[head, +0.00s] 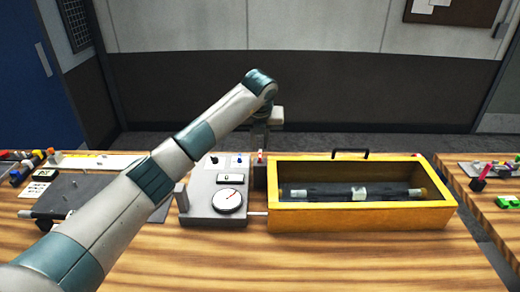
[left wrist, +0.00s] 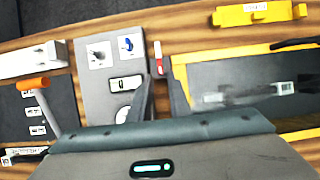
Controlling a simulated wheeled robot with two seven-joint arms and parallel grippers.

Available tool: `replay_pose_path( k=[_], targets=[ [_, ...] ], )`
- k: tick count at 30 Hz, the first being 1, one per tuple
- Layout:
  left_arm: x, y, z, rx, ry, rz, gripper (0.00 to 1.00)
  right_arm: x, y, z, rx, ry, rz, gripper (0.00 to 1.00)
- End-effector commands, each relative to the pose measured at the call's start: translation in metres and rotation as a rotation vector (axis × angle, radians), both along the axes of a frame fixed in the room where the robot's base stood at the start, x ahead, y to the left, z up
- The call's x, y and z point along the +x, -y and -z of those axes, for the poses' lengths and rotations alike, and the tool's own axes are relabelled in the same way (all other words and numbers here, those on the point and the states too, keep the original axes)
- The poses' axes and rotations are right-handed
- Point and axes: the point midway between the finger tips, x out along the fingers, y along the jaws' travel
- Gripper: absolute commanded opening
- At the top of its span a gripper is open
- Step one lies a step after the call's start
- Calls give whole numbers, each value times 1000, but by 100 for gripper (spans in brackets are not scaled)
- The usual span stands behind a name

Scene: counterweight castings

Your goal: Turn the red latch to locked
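The red latch (left wrist: 158,58) is a small red and white piece between the grey control box (head: 213,208) and the yellow-framed box (head: 360,217). In the head view a bit of the latch's red (head: 260,157) shows below my left wrist. My left gripper (left wrist: 162,88) is open, its two dark fingers apart with nothing seen between them. In the left wrist view the latch lies just beyond the fingertips, in line with the gap. Contact cannot be told. The latch's exact angle is unclear. My right gripper is out of view.
The control box carries a dial (head: 228,200) and small switches. The yellow box holds a dark rod (head: 340,191) and has a black handle (head: 350,152) at its back. Tools and a dark mat (head: 85,194) lie left. The wooden table's front (head: 330,262) is clear.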

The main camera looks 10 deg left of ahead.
Motion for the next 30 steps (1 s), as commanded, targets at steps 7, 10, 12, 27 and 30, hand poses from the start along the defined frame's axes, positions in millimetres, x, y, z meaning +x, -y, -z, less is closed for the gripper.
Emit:
replay_pose_path(
  k=[7, 10, 12, 27, 30],
  targets=[
    [15, -3, 38, 0, -4, 0, 17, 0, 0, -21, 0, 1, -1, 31],
    [21, -4, 51, 0, -3, -1, 17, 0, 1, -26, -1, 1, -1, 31],
    [24, -5, 58, 0, -2, 0, 17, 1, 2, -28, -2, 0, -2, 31],
    [28, -6, 70, 1, 1, 1, 17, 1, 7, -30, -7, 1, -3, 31],
    [28, -6, 70, 1, 1, 1, 0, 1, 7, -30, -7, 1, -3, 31]
  ],
)
